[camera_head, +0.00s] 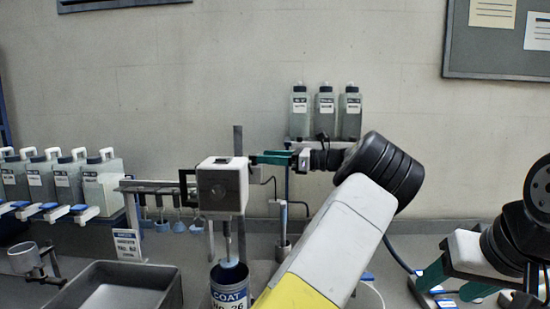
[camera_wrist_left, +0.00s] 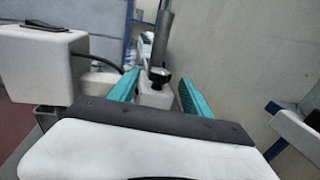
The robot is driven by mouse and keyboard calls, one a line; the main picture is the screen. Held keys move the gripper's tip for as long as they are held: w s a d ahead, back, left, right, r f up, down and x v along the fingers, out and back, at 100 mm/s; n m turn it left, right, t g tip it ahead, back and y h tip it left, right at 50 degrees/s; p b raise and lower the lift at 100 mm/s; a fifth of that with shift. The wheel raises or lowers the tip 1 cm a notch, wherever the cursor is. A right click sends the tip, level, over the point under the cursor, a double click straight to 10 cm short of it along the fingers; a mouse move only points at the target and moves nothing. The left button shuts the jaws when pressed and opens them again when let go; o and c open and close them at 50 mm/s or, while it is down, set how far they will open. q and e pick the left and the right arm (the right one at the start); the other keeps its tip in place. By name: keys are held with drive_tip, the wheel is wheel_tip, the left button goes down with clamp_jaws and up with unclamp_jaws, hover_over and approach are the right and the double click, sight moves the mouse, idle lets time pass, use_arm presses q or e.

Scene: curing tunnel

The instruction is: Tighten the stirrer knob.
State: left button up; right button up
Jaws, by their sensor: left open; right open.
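The stirrer's pale box-shaped head (camera_head: 222,187) is on an upright rod (camera_head: 238,140). Its shaft reaches down into a can labelled COAT (camera_head: 230,290). My left gripper (camera_head: 268,158) is just right of the rod, above and beside the stirrer head. In the left wrist view, a black knob (camera_wrist_left: 160,75) with a bright metal face shows between the open fingers of my left gripper (camera_wrist_left: 160,80), with a gap on both sides. I cannot tell its depth against the fingertips. The knob does not show clearly in the head view. My right gripper (camera_head: 450,284) is open and empty, low at the right.
A grey tray (camera_head: 170,290) lies left of the can. Pale jugs (camera_head: 62,185) line the left side. Several bottles (camera_head: 325,115) stand on a shelf behind my left arm. Small cups (camera_head: 180,226) hang from a bar left of the stirrer. A blue hose runs near my right gripper.

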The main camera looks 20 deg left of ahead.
use_arm(q)
drive_tip(key=shift+s+a, duration=0.1)
drive_tip(key=shift+a, duration=1.6)
drive_tip(key=shift+c, duration=0.3)
clamp_jaws()
drive_tip(key=shift+t, duration=0.3)
drive_tip(key=m+t, duration=0.2)
drive_tip(key=t, duration=0.1)
drive_tip(key=m+t, duration=0.1)
drive_tip(key=shift+s+m+t+h, duration=0.3)
drive_tip(key=shift+s+t, duration=0.05)
drive_tip(key=shift+t, duration=0.05)
drive_tip(key=shift+s+a+m+t+h, duration=0.1)
drive_tip(key=shift+m+t+h, duration=0.65)
drive_tip(key=shift+t, duration=0.6)
drive_tip(key=shift+s+m+t+h, duration=0.1)
drive_tip(key=shift+m+t+h, duration=0.35)
drive_tip(key=shift+m+t, duration=0.75)
drive_tip(key=shift+w+t, duration=0.1)
drive_tip(key=shift+t, duration=0.15)
